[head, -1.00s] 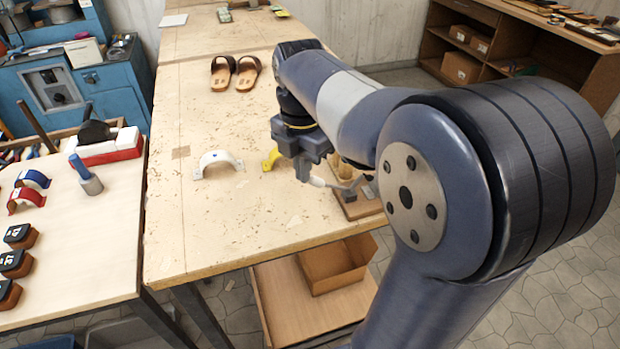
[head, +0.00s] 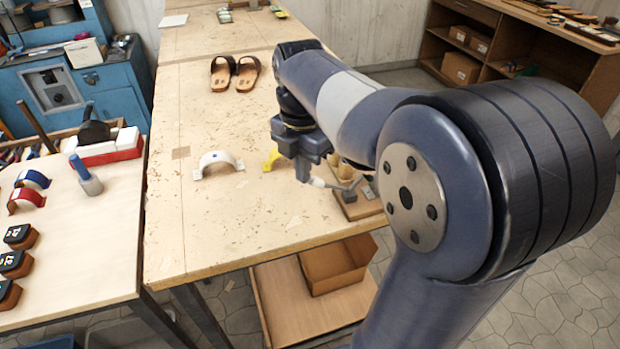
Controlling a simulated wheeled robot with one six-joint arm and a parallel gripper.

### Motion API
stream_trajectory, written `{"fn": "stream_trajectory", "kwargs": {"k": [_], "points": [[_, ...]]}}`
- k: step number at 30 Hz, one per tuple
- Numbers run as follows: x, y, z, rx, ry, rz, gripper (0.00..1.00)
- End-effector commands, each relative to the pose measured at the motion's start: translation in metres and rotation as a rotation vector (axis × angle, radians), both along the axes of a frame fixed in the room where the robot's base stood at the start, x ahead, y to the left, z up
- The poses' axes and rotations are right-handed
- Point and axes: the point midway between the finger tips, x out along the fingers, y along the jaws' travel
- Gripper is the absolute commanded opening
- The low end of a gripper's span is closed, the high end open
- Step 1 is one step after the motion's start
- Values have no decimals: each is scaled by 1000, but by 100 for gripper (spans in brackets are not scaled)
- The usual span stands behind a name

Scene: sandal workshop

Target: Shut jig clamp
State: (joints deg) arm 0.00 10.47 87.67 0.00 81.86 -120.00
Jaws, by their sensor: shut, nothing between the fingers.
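The jig (head: 362,207) is a wooden board with blocks and metal clamp parts, near the front right of the workbench. Its clamp lever (head: 333,184) has a pale grip and points left toward my gripper. My gripper (head: 303,178) is shut and empty, pointing down just left of the lever's grip. I cannot tell whether it touches the lever. My arm hides the right part of the jig.
A white strap (head: 218,159) and a yellow strap (head: 271,159) lie on the workbench (head: 225,220) left of my gripper. A pair of sandals (head: 235,73) sits farther back. An open cardboard box (head: 335,268) is on the shelf below. The bench's front left is clear.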

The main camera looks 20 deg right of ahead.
Motion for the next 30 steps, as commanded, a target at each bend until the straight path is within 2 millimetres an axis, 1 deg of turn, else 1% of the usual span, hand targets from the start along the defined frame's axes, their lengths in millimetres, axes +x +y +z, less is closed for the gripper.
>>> {"fn": "stream_trajectory", "kwargs": {"k": [16, 30], "points": [[0, 0, -2, 0, 0, 0, 0], [0, 0, -30, -1, 2, 0, 0]]}}
